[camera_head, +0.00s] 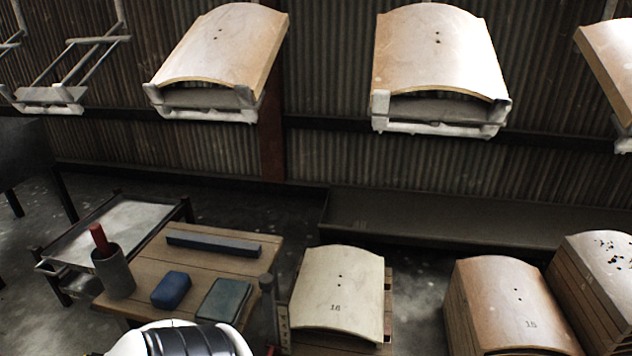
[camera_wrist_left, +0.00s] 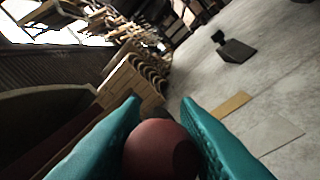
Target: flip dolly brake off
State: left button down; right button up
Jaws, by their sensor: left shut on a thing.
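In the left wrist view my left gripper (camera_wrist_left: 160,102) has its two teal fingers on either side of a dull red rounded knob (camera_wrist_left: 160,150) and is shut on it. What the knob is fixed to is hidden, and I cannot tell whether it is the brake's handle. In the head view a dark upright post (camera_head: 268,287) stands at the left of a stack of curved boards marked 16 (camera_head: 338,285). The dolly's lower parts and the brake are not clearly seen there. My left gripper and my right gripper are out of the head view.
A wooden table (camera_head: 230,248) holds a grey cup (camera_head: 114,273) with a red-handled item, a blue block (camera_head: 171,290), a dark bar (camera_head: 213,243) and a green-grey pad (camera_head: 223,300). More board stacks (camera_head: 512,300) stand at right. Curved boards (camera_head: 440,50) hang along the wall.

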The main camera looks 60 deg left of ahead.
pick_arm(q)
jog(key=shift+a+f, duration=0.15)
jog(key=shift+a, duration=0.1)
jog(key=c, duration=1.1)
grip_release()
jog(key=shift+s+a, duration=0.1)
jog(key=shift+s, duration=0.2)
jog(key=p+v, duration=0.1)
jog(key=v, duration=1)
jog(key=shift+s+a+p, duration=0.1)
jog(key=shift+s+p, duration=0.05)
jog(key=shift+p, duration=0.2)
